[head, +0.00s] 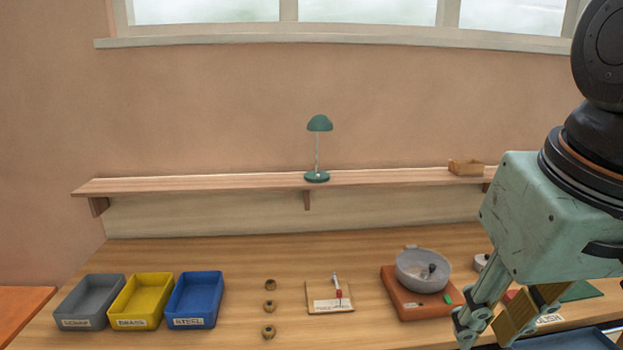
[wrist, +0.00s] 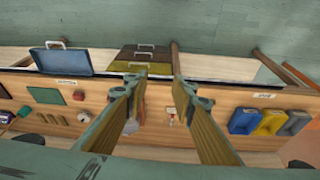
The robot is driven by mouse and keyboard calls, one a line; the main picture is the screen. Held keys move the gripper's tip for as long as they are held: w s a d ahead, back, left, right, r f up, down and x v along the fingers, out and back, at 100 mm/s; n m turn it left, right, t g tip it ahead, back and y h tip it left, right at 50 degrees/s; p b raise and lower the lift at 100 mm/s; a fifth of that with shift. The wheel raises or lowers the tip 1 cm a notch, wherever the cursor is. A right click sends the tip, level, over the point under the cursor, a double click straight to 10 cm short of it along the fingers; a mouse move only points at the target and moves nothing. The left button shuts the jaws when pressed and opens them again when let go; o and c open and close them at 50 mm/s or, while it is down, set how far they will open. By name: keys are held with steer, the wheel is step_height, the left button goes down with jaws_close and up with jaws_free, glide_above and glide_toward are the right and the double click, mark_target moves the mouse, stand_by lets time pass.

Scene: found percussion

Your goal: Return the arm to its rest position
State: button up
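My gripper (head: 492,322) hangs at the right side of the head view, above the right end of the workbench (head: 345,262). In the wrist view my gripper (wrist: 158,82) has its two long fingers spread well apart, with nothing held between them. The arm comes down from the upper right of the head view, and its upper part is cut off by the picture edge. My gripper hides part of the bench's right end.
Grey, yellow and blue bins (head: 194,299) stand at left. Several small brass-coloured pieces (head: 269,306), a card with a red-handled tool (head: 338,287) and a grey bowl on an orange base (head: 424,270) lie rightward. A shelf (head: 240,183) holds a green lamp (head: 318,150).

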steer(key=s+f+b, duration=0.1)
steer(key=s+f, duration=0.1)
steer(key=s, duration=0.3)
steer(key=shift+s+a+f+t, duration=0.3)
steer(key=shift+s+a+f, duration=0.05)
steer(key=shift+s+a, duration=0.1)
steer(key=shift+w+r, duration=0.1)
steer(key=shift+w, duration=0.1)
steer(key=w+d+g+p, duration=0.1)
steer(key=w+d+p, duration=0.25)
steer(key=w, duration=1.05)
steer(key=w+d+g+p, duration=0.15)
steer(key=w+d, duration=0.35)
steer(key=w, duration=1)
steer(key=w+d+f+p, duration=0.2)
steer(key=w+d+f, duration=0.5)
steer(key=w+f, duration=0.3)
steer(key=w+d+f+n+g+p, duration=0.1)
steer(key=w+d+f+p, duration=0.2)
steer(key=w+d+f, duration=0.4)
steer(key=w+f, duration=0.2)
steer(key=w, duration=0.1)
steer(key=shift+w+f, duration=0.4)
steer(key=shift+g, duration=0.25)
